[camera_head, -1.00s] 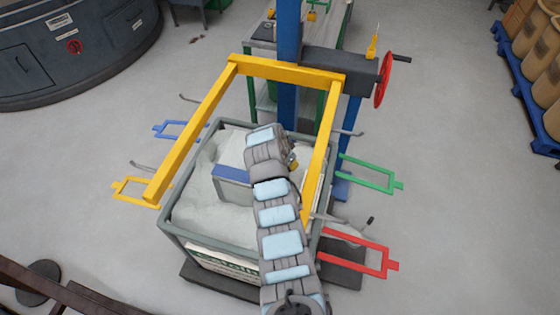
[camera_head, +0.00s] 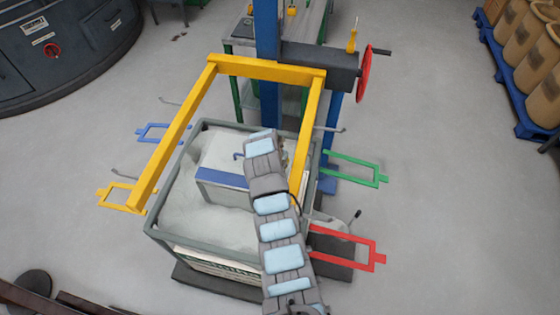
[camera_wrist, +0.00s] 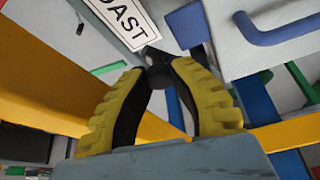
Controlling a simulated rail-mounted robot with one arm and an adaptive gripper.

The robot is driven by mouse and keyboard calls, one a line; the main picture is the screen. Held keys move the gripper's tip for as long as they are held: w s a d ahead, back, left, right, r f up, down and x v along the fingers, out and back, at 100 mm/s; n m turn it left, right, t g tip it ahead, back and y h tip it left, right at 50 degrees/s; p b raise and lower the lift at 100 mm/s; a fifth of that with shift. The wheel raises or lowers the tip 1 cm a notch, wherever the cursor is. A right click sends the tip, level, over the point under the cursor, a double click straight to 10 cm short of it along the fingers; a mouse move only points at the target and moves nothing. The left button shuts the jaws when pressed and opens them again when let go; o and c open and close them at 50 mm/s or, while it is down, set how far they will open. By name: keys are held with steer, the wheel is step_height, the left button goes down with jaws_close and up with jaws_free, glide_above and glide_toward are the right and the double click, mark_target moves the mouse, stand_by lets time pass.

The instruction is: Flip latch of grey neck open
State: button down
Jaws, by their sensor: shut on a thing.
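My gripper (camera_wrist: 160,78) has yellow-backed, black-padded fingers that meet at their tips on a small dark rounded piece (camera_wrist: 158,56) with a grey end. I cannot tell whether this piece is the latch of the grey neck. In the head view, my arm reaches over the right side of the grey-framed bin, and the fingers are hidden behind the arm. A pale grey box (camera_head: 225,160) with a blue strip (camera_head: 222,178) stands inside the bin (camera_head: 195,243). Neither the latch nor the grey neck can be clearly identified.
A yellow frame (camera_head: 265,70) spans above the bin; its bars pass close to my gripper. A white sign reading "OAST" (camera_wrist: 118,20) and a blue handle (camera_wrist: 280,33) are near the fingers. Green (camera_head: 355,170) and red (camera_head: 345,247) brackets stick out on the right.

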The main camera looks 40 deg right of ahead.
steer(key=c, duration=0.8)
jaws_free()
steer(key=v, duration=1.2)
